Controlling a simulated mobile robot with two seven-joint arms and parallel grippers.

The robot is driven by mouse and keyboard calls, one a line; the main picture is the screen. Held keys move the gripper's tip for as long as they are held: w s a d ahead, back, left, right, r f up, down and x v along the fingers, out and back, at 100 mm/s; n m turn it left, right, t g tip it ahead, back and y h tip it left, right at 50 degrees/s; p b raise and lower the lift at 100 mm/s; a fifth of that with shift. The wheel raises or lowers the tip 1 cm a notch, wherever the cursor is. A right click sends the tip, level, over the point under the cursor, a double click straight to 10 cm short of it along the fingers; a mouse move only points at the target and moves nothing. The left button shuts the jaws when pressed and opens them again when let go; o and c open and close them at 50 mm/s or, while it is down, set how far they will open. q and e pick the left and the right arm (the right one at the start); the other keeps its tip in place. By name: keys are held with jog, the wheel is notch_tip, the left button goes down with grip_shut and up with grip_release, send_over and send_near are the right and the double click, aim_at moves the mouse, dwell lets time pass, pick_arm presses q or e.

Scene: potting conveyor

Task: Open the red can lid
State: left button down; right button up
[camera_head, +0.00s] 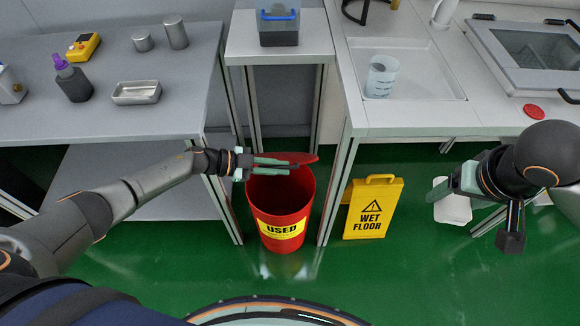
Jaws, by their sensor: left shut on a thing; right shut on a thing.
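The red can (267,224) stands on the green floor between two tables, with a yellow "USED" label on its front. Its red lid (302,157) is raised off the rim at the back, and part of the dark inside shows below it. My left gripper (275,166) reaches in from the left over the can's mouth, its fingers at the lid's near edge, shut on the lid. The fingers hide part of the lid. My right gripper (440,190) is far to the right of the can, shut on a white object (454,210), whose shape is partly hidden.
A yellow "WET FLOOR" sign (373,209) stands right of the can. The left table (60,126) holds bottles, tins and a metal tray. A centre table (300,47) bears a blue-handled box (279,28). The right worktop (402,118) holds a clear beaker (381,77).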

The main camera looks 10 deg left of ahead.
pick_arm(q)
jog(key=c, duration=0.9)
grip_release()
jog(key=shift+a, duration=0.1)
notch_tip(320, 180, up, 4)
jog(key=shift+f+p, duration=0.25)
jog(key=shift+p, duration=0.7)
pick_arm(e)
jog(key=shift+r, duration=0.95)
notch_tip(320, 180, up, 4)
jog(key=p, duration=0.3)
jog(key=shift+f+p, duration=0.2)
jog(key=shift+p, duration=0.1)
pick_arm(q)
jog(key=s+d+r, duration=0.1)
jog(key=s+r, duration=0.2)
jog(key=s, duration=0.1)
jog(key=s+d+r+p, duration=0.1)
jog(key=s+r, duration=0.2)
jog(key=s, duration=0.2)
jog(key=s+d+r+p, duration=0.1)
jog(key=s+d+r, duration=0.1)
jog(key=s+r, duration=0.1)
jog(key=shift+s+r, duration=0.2)
jog(key=shift+s, duration=0.55)
pick_arm(e)
notch_tip(320, 180, up, 2)
jog(key=shift+r, duration=0.2)
